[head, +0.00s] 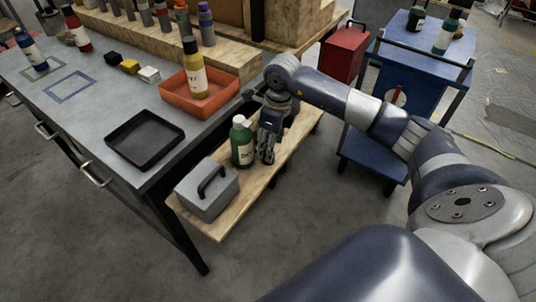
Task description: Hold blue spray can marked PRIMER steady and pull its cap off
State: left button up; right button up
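A dark blue can with a pale label (30,50) stands upright at the far left of the grey bench; its lettering is too small to read. A blue-green can with a pale label (446,35) stands on the blue cart at the upper right. I cannot tell which, if either, is marked PRIMER. My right gripper (267,150) points down over the low wooden shelf, just right of a green bottle with a white cap (242,143). I cannot tell whether they touch or whether its fingers are open. My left gripper is out of view.
The grey bench (95,105) holds a black tray (145,135), an orange tray (172,92) with a yellow bottle (194,75), and small blocks. A grey toolbox (206,190) sits on the low shelf (222,222). The blue cart (405,75) stands right; the front floor is clear.

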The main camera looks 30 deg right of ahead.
jog(key=f, duration=0.3)
jog(key=f+p, duration=0.1)
jog(key=f, duration=0.1)
jog(key=shift+w+f, duration=0.1)
jog(key=shift+w, duration=0.3)
jog(key=shift+c, duration=0.3)
jog(key=c, duration=0.8)
jog(key=shift+r, duration=0.2)
